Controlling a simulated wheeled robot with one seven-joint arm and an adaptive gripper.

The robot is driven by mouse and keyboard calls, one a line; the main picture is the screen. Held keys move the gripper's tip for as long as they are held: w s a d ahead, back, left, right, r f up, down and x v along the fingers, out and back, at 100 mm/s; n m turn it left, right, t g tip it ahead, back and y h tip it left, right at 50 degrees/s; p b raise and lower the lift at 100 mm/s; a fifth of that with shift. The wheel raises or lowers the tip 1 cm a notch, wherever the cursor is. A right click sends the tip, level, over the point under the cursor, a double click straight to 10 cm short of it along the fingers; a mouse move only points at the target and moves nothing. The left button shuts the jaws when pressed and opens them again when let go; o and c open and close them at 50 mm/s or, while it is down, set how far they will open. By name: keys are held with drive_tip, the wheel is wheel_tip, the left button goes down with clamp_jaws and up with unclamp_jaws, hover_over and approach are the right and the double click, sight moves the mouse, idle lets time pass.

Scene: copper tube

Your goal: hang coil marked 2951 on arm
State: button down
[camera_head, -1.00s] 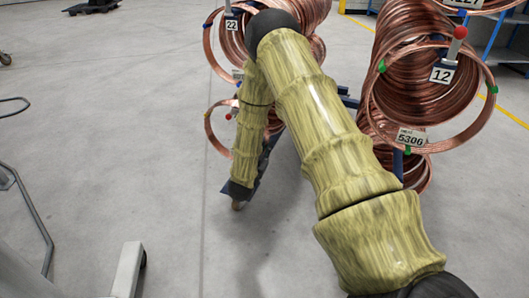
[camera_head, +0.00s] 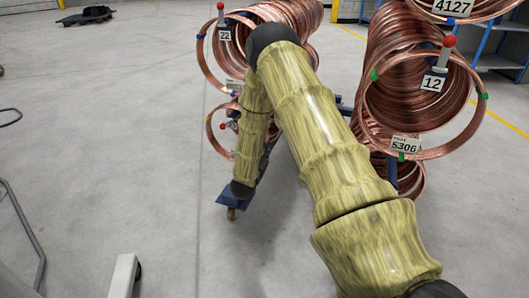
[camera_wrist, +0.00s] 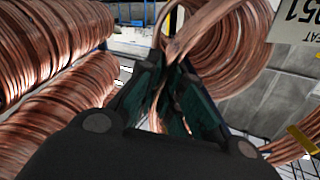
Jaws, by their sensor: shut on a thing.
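In the wrist view my gripper (camera_wrist: 172,88) is shut on a strand of a copper coil (camera_wrist: 232,38). The coil's loops spread above and right of the fingers. A white tag (camera_wrist: 294,22) at the upper right is cut by the frame edge; its digits end in "51", the rest is out of view. In the head view my arm hides the gripper and the held coil. Rack arms with red-tipped ends bear plates 22 (camera_head: 224,35) and 12 (camera_head: 433,83). Coils hang on both; the front coil on arm 12 carries tag 5306 (camera_head: 404,145).
A coil tagged 4127 (camera_head: 453,7) is at the top right. More coils hang lower on the rack. Large coil stacks (camera_wrist: 45,45) fill the left of the wrist view. Blue shelving (camera_head: 500,40) stands behind. The grey floor (camera_head: 100,130) at left is mostly clear.

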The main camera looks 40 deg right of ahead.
drive_tip(key=shift+w+d+f, duration=0.25)
drive_tip(key=shift+w+d, duration=0.1)
drive_tip(key=shift+d, duration=0.25)
drive_tip(key=shift+w+d+f, duration=0.2)
drive_tip(key=shift+w+d, duration=0.1)
drive_tip(key=shift+d, duration=0.3)
drive_tip(key=shift+w+d+f, duration=0.25)
drive_tip(key=shift+w+d, duration=0.1)
drive_tip(key=shift+d, duration=0.25)
drive_tip(key=c, duration=1.5)
unclamp_jaws()
drive_tip(key=shift+f, duration=0.1)
drive_tip(key=shift+s+a, duration=0.1)
